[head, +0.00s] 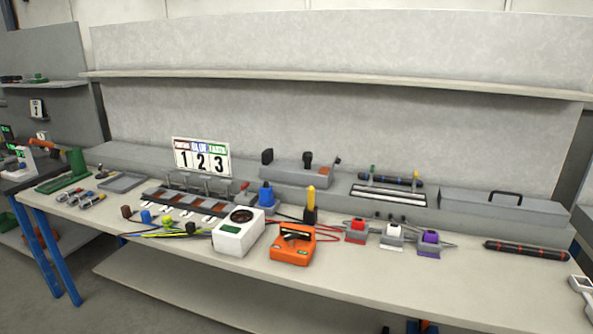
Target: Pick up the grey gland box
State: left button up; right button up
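I cannot tell for certain which item is the grey gland box. A pale box (238,233) with a dark round opening on top stands near the front edge of the workbench, left of the orange device. A grey box (297,174) with black fittings on top sits at the back middle of the bench. A long grey box (500,210) with a black handle on top lies at the back right.
The workbench (330,283) is crowded. An orange device (292,245) with red leads stands right of the pale box. Coloured cables (165,233) lie left of it. Red, white and purple connectors (392,233) stand further right. A 1-2-3 sign (202,158) stands behind.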

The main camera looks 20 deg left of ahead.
aim_at(305, 173)
jog(key=i+j, duration=0.2)
jog(key=i, duration=0.2)
jog(key=i+j, duration=0.2)
jog(key=i, duration=0.2)
